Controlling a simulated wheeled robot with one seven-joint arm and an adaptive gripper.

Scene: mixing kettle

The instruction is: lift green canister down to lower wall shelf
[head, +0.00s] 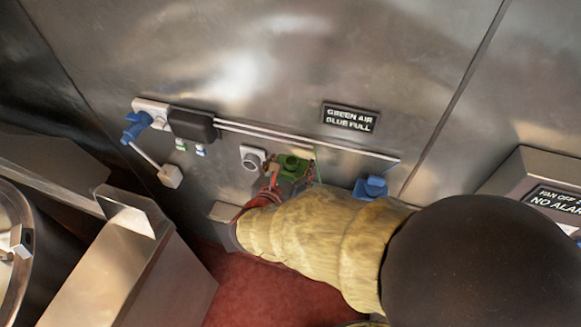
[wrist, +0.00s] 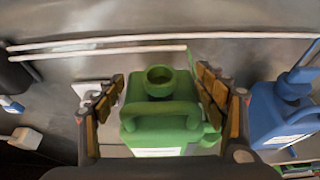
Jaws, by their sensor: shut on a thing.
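The green canister (wrist: 162,122) stands upright in the middle of the wrist view, its round neck and handle towards me. My gripper (wrist: 160,95) has one finger on each side of it and is shut on it. In the head view the canister (head: 291,166) shows partly, at the end of my arm and close to the metal wall; my gripper (head: 284,175) covers its lower part. The lower wall shelf cannot be made out clearly; a pale ledge (head: 223,211) shows just left of my arm.
A blue canister (wrist: 283,112) stands close to the right of my gripper; it also shows in the head view (head: 371,187). White pipes (head: 290,137) run along the wall above. A blue-handled valve (head: 137,125) and a dark box (head: 192,125) are at the left. A metal cabinet (head: 121,260) stands lower left.

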